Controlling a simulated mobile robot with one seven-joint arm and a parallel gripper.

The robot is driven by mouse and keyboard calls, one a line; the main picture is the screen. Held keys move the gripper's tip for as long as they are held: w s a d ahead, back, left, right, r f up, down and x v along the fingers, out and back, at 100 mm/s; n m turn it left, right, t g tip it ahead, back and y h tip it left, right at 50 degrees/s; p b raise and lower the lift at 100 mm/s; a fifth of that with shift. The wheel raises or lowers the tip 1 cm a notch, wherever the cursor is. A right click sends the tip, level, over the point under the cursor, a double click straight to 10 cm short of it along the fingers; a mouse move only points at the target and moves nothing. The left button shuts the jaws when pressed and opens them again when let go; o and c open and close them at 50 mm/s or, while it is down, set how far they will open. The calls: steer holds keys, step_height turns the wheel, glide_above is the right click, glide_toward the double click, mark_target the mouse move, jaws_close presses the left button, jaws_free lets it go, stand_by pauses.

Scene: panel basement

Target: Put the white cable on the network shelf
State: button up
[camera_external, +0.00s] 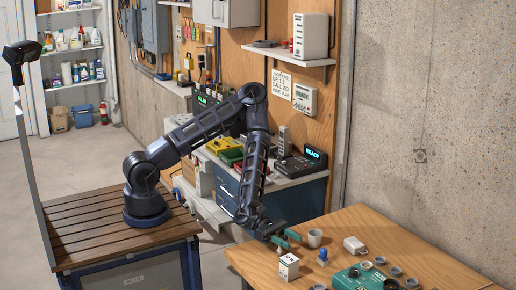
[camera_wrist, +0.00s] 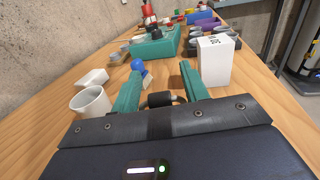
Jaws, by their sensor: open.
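I cannot make out a white cable for certain in either view. My gripper (camera_external: 286,240) is low over the near-left part of the wooden workbench (camera_external: 435,243), its green fingers apart. In the wrist view my gripper (camera_wrist: 161,80) has a small dark rounded piece with pale ends (camera_wrist: 161,98) between the fingers; I cannot tell what it is or whether it touches them. The wall shelf (camera_external: 290,56), likely the network shelf, holds a white router-like device (camera_external: 311,36) and a flat dark item (camera_external: 264,43) on its left.
Near my fingers are a white box (camera_wrist: 214,62), a white mug (camera_wrist: 91,102), a blue-topped object (camera_wrist: 138,66) and a small white block (camera_wrist: 93,77). A green device (camera_external: 360,279) stands beyond. A lower counter with a READY display (camera_external: 315,153) is below the shelf.

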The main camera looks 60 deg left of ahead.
steer(key=c, duration=0.6)
steer(key=shift+c, duration=0.2)
step_height(320, 180, up, 20)
steer(key=w+a+r+n+t+y, duration=0.3)
steer(key=w+a+n+t+y, duration=0.3)
steer(key=w+t, duration=0.3)
steer(key=shift+w+n+t, duration=0.4)
steer(key=shift+w+n, duration=0.3)
steer(key=shift+w, duration=0.7)
steer(key=shift+a, duration=0.1)
